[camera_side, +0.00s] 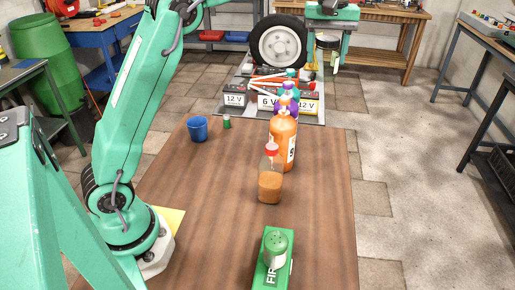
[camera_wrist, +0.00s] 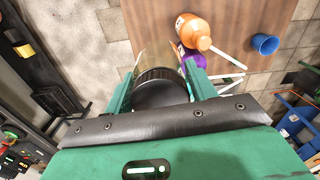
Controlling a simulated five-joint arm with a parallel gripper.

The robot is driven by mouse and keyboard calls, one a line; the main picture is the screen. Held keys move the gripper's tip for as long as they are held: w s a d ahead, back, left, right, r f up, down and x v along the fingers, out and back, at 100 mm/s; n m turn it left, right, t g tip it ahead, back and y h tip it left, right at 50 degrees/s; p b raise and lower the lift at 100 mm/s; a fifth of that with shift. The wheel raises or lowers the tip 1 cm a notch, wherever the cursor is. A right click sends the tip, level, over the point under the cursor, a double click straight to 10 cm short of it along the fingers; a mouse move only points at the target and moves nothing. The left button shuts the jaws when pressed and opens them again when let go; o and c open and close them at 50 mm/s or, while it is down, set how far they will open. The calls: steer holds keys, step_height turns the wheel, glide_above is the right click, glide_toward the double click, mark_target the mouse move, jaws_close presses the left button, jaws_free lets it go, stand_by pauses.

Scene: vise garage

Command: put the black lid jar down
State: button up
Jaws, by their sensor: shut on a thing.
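My gripper (camera_side: 329,38) is at the top of the side view, fingers downward, shut on the black lid jar (camera_side: 327,55). In the wrist view the jar's dark round lid (camera_wrist: 160,92) sits between the two fingers of my gripper (camera_wrist: 158,72), with its clear body beyond. The jar appears raised beyond the far right end of the brown wooden table (camera_side: 235,215), right of a tyre. I cannot tell its exact height, and the fingers partly cover it.
A wheel (camera_side: 279,43) and several batteries (camera_side: 268,102) are behind. The table's left middle is clear.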

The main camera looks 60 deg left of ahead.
steer(key=s+a+f+n, duration=0.1)
steer(key=s+a+n, duration=0.4)
steer(key=s, duration=0.6)
steer(key=s+a+n, duration=0.3)
steer(key=s+a, duration=0.5)
steer(key=s, duration=0.3)
step_height(320, 180, down, 18)
steer(key=s+a+f, duration=0.2)
steer(key=a+f, duration=0.5)
steer(key=a, duration=0.4)
steer(key=shift+a+f, duration=0.15)
steer(key=shift+a, duration=0.1)
steer(key=shift+s, duration=0.1)
steer(key=shift+f, duration=2)
steer(key=shift+f, duration=0.15)
steer(key=o, duration=1.1)
